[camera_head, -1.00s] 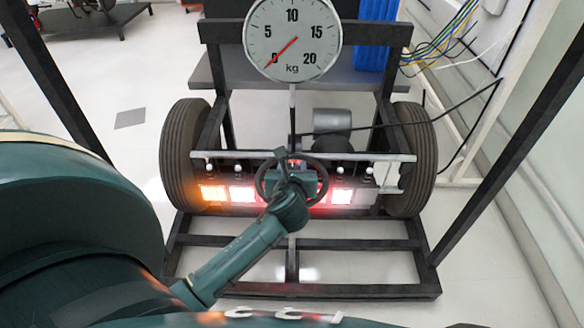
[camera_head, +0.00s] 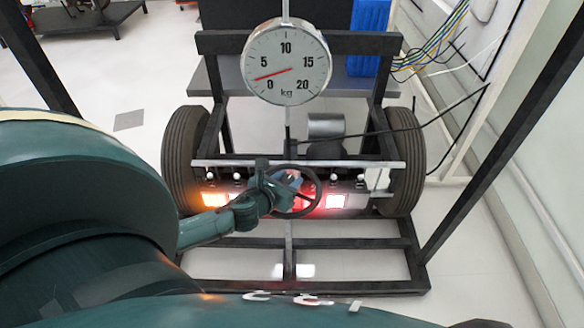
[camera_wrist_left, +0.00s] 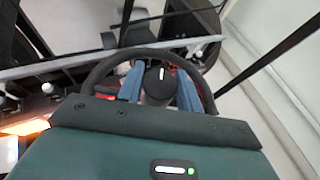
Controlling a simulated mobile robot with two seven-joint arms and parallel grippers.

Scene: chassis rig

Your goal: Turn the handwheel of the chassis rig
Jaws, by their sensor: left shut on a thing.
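The handwheel (camera_head: 319,186) is a dark ring with a hub, at the front middle of the chassis rig (camera_head: 240,163). It also shows in the left wrist view (camera_wrist_left: 97,72). My left gripper (camera_head: 277,190) reaches the wheel from the left and is shut on it. In the left wrist view its blue fingers (camera_wrist_left: 160,85) stand on either side of the dark round hub, inside the rim. The gripper body hides the near part of the rim. My right gripper is in no view.
A round kg gauge (camera_head: 286,65) stands above the wheel, its red needle between 0 and 5. Tyres (camera_head: 184,158) flank the rig, and lit lamps (camera_head: 214,200) line its front. Dark frame posts rise at both sides. Cables (camera_head: 446,50) hang at the right.

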